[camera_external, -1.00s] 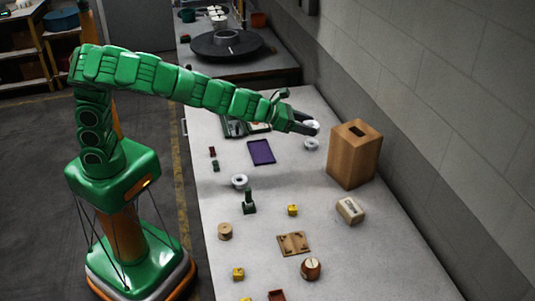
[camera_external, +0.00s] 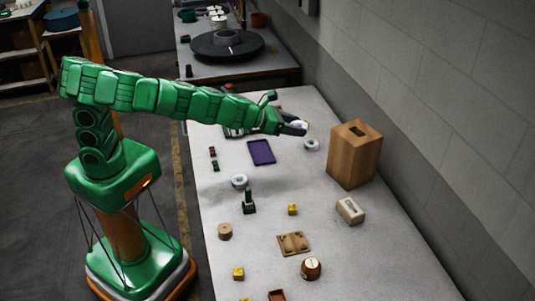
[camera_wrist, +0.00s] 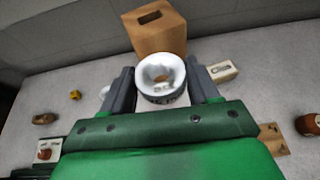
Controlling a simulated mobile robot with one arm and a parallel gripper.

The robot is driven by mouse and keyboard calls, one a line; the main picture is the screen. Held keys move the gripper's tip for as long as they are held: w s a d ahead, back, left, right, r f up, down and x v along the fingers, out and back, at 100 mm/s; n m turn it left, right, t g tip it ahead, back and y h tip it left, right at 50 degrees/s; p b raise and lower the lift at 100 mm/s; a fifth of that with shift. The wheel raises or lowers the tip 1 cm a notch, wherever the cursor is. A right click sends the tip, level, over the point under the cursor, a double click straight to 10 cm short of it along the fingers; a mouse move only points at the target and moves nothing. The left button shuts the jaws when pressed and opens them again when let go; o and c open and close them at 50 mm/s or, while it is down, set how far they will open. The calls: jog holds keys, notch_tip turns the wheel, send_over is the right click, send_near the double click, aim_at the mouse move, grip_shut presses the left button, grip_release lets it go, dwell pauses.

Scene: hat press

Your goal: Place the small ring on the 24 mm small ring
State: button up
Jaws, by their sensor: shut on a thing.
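My gripper (camera_external: 297,127) is shut on a small whitish ring (camera_wrist: 160,78), which sits between its two fingers in the wrist view. The marking on the held ring's side is too blurred to read. The ring and gripper are above the far part of the table, apart from its surface. One pale ring (camera_external: 312,145) lies on the table just right of and below the gripper. I cannot tell which table ring is 24 mm.
A tall brown box (camera_external: 352,155) with a slot on top stands right of the rings. A pale block (camera_external: 350,210) lies in front of it. A purple plate (camera_external: 261,152) and a green upright piece (camera_external: 249,200) are on the table. The surface between the two table rings is mostly clear.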

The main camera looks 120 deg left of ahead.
jog(key=s+d+f+n+g+y, duration=0.2)
jog(key=s+d+n+g, duration=0.15)
jog(key=s, duration=0.35)
jog(key=s+d+f+n+g+y, duration=0.1)
jog(key=s+d+n+g+y, duration=0.2)
jog(key=s, duration=0.4)
jog(key=s+d+r+n+g+h, duration=0.1)
jog(key=s+d+r+n+g, duration=0.15)
jog(key=s, duration=0.55)
jog(key=s+d+r+n+g, duration=0.2)
jog(key=s+d+n+g, duration=0.15)
jog(key=s, duration=0.45)
send_over(238, 182)
jog(key=s, duration=0.1)
jog(key=shift+m, duration=0.45)
jog(key=f, duration=1.9)
jog(key=shift+s+d, duration=0.15)
jog(key=shift+s, duration=0.05)
jog(key=shift+w+a+f, duration=0.25)
jog(key=shift+w+f, duration=0.35)
jog(key=shift+f, duration=1.7)
jog(key=shift+f, duration=0.1)
